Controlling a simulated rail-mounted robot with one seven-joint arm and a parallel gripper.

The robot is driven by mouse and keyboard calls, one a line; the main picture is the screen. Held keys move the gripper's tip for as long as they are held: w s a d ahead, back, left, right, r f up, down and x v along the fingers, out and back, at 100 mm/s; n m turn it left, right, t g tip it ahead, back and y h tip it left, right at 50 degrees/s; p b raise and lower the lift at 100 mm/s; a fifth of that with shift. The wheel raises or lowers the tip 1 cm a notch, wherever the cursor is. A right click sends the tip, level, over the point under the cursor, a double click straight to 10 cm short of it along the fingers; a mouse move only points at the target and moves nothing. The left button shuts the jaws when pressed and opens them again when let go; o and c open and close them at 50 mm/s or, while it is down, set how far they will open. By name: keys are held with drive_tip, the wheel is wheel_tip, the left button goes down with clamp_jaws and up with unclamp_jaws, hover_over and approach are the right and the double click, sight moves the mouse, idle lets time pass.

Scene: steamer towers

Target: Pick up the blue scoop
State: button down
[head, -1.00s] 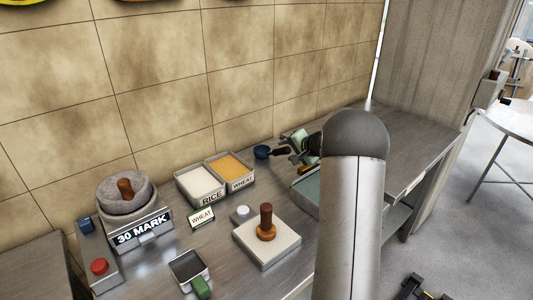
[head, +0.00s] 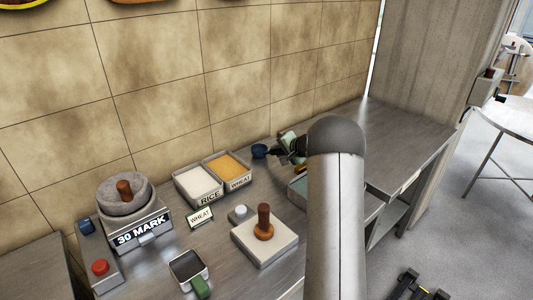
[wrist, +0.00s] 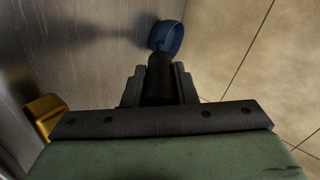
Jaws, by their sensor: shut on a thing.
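The blue scoop (head: 259,151) is at the back of the counter, right of the wheat bin, with its dark handle pointing right toward my gripper (head: 281,154). In the wrist view the scoop's round blue cup (wrist: 166,37) lies just beyond the fingertips, close to the tiled wall. My gripper (wrist: 160,88) is shut on the scoop's dark handle (wrist: 160,66), with one finger on each side. The handle's rear end is hidden between the fingers. I cannot tell whether the scoop is clear of the counter.
The rice bin (head: 198,187) and wheat bin (head: 229,172) stand left of the scoop. A yellow object (wrist: 44,116) lies beside my gripper. A board with a brown-handled stamp (head: 264,222) and a stone mill (head: 126,195) stand nearer the front and left. The far right counter (head: 400,135) is clear.

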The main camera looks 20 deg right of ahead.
drive_tip(key=shift+r, duration=0.2)
drive_tip(key=shift+r, duration=0.25)
wheel_tip(320, 180, up, 2)
drive_tip(key=shift+r, duration=0.1)
drive_tip(key=s+a+r+b, duration=0.4)
drive_tip(key=s+r, duration=0.6)
drive_tip(key=s, duration=0.3)
drive_tip(key=shift+a, duration=0.5)
drive_tip(key=c, duration=1.7)
unclamp_jaws()
clamp_jaws()
